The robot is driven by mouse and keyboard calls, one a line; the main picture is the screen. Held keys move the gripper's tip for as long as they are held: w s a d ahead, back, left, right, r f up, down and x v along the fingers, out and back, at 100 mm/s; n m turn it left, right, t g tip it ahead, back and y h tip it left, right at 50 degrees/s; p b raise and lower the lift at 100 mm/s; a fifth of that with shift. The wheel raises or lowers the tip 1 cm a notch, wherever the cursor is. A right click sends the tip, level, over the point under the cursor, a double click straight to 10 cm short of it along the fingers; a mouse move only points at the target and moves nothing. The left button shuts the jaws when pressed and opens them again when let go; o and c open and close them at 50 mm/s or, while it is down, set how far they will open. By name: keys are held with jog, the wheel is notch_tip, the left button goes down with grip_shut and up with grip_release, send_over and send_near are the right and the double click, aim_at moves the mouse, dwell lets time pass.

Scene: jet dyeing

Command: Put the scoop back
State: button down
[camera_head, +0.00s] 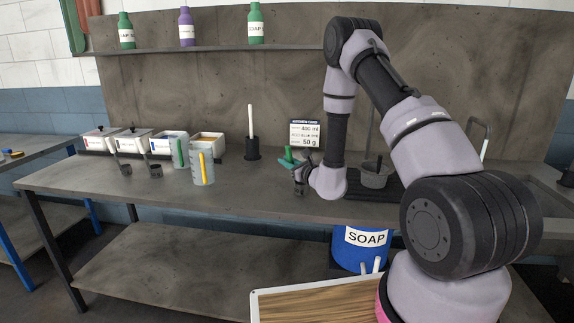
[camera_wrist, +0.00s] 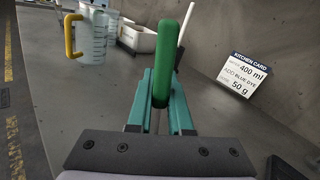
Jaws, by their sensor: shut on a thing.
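My gripper (camera_wrist: 160,88) is shut on the green handle of the scoop (camera_wrist: 166,62). The handle stands up between the teal fingers in the wrist view. The scoop's bowl is hidden there by the gripper. In the head view, my gripper (camera_head: 291,163) is above the right half of the bench, in front of the kitchen card (camera_head: 307,134). Two other dark scoops (camera_head: 155,171) with pale handles stand at the left, in front of the white bins (camera_head: 133,142). A green handle (camera_head: 180,153) also shows beside the measuring jug (camera_head: 204,171).
The bench (camera_head: 250,200) is clear between the jug and my gripper. A black holder with a white rod (camera_head: 252,148) stands behind. A grey pot (camera_head: 374,175) sits right of my wrist. A blue soap drum (camera_head: 362,252) is below. Bottles line the shelf (camera_head: 220,48).

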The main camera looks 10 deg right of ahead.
jog(key=shift+f, duration=0.45)
jog(key=c, duration=0.8)
grip_release()
jog(key=shift+c, duration=0.2)
